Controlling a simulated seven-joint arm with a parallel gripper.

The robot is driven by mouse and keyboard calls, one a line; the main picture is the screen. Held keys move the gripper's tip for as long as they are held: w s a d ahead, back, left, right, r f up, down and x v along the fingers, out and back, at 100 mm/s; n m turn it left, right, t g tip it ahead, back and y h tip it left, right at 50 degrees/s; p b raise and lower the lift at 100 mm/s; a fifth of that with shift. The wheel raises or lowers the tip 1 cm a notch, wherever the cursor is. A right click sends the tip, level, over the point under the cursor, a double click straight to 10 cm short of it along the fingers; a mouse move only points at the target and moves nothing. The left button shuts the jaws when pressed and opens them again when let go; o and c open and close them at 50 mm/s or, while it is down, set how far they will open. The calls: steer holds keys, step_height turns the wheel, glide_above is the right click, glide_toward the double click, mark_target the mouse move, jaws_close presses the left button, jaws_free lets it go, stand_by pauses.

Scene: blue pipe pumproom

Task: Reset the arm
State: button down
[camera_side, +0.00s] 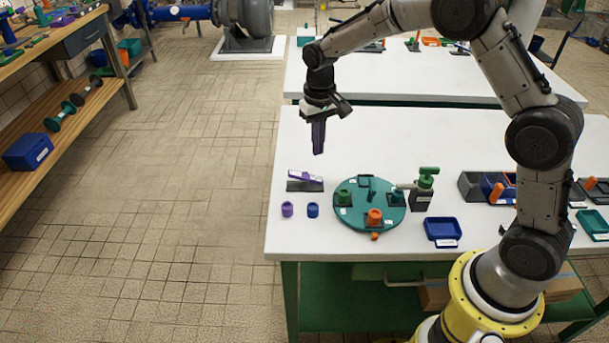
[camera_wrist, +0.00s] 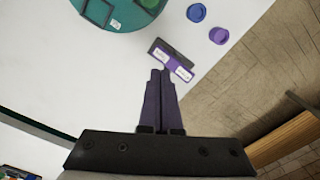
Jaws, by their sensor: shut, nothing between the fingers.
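My gripper (camera_side: 319,150) hangs above the left part of the white table (camera_side: 450,150), fingers pointing down. Its two dark purple fingers are closed together with nothing between them. In the wrist view the fingertips (camera_wrist: 160,73) appear just beside a dark block with a purple top and white labels. That block (camera_side: 305,186) sits on the table below and slightly left of the gripper in the side view. The gripper is clear of the table.
A round teal board (camera_side: 350,218) carries an orange piece (camera_side: 374,217) and other parts. A purple cup (camera_side: 287,209) and a blue cup (camera_side: 313,210) stand left of it. A green-handled valve (camera_side: 425,185), a blue tray (camera_side: 443,229) and dark bins (camera_side: 478,187) lie to the right.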

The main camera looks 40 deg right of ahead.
steer(key=shift+r, duration=0.35)
steer(key=s+r+t, duration=0.2)
steer(key=s+r, duration=0.4)
steer(key=r, duration=0.3)
steer(key=s+r+t, duration=0.2)
steer(key=s+r, duration=0.4)
steer(key=r, duration=0.4)
steer(key=s+f+n, duration=0.1)
steer(key=s+f, duration=0.1)
steer(key=s, duration=0.7)
steer(key=s+f+n+t, duration=0.1)
steer(key=s+f+n, duration=0.1)
steer(key=s, duration=0.7)
steer(key=shift+s+a+f+t, duration=0.2)
steer(key=shift+s+f+t, duration=0.1)
steer(key=shift+f, duration=0.2)
